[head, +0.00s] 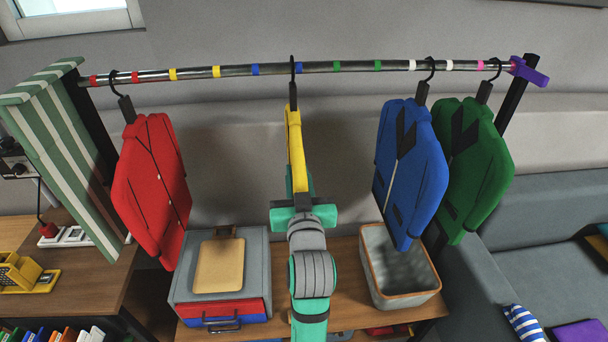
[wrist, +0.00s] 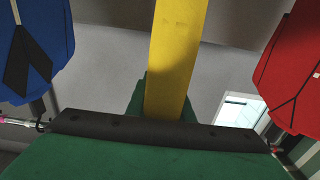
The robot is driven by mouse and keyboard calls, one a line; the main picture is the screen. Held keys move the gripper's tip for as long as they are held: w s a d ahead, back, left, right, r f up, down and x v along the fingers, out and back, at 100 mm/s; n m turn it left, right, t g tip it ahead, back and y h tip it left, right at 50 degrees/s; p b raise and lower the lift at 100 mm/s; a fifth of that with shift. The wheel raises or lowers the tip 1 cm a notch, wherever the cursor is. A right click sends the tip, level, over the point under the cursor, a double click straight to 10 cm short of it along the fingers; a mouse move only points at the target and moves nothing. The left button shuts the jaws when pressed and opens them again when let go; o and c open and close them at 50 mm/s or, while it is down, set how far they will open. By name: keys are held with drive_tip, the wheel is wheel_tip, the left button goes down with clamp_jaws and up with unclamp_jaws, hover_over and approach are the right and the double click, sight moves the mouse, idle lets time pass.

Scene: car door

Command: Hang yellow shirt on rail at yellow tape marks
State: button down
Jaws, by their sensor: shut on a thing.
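The yellow shirt (head: 295,150) shows edge-on in the middle of the head view, upright on its dark hanger. My gripper (head: 303,203) is shut on its lower part; the shirt also rises from my gripper in the wrist view (wrist: 172,60). The yellow tape marks (head: 194,73) are to the left of the hook, between the red and blue marks.
A red shirt (head: 152,190) hangs at the left, near the red marks. A blue shirt (head: 410,165) and a green shirt (head: 478,165) hang at the right. A grey case (head: 185,285) and a grey bin (head: 372,245) stand below. The rail between red shirt and yellow shirt is clear.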

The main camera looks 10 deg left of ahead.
drive_tip(key=s+a, duration=0.3)
drive_tip(key=a, duration=0.6)
drive_tip(key=s+a, duration=0.3)
drive_tip(key=a, duration=0.7)
drive_tip(key=shift+s+a, duration=0.15)
idle(2.0)
drive_tip(key=shift+f, duration=0.1)
idle(0.4)
drive_tip(key=shift+s+f, duration=0.1)
drive_tip(key=shift+f, duration=0.05)
drive_tip(key=c, duration=1.5)
unclamp_jaws()
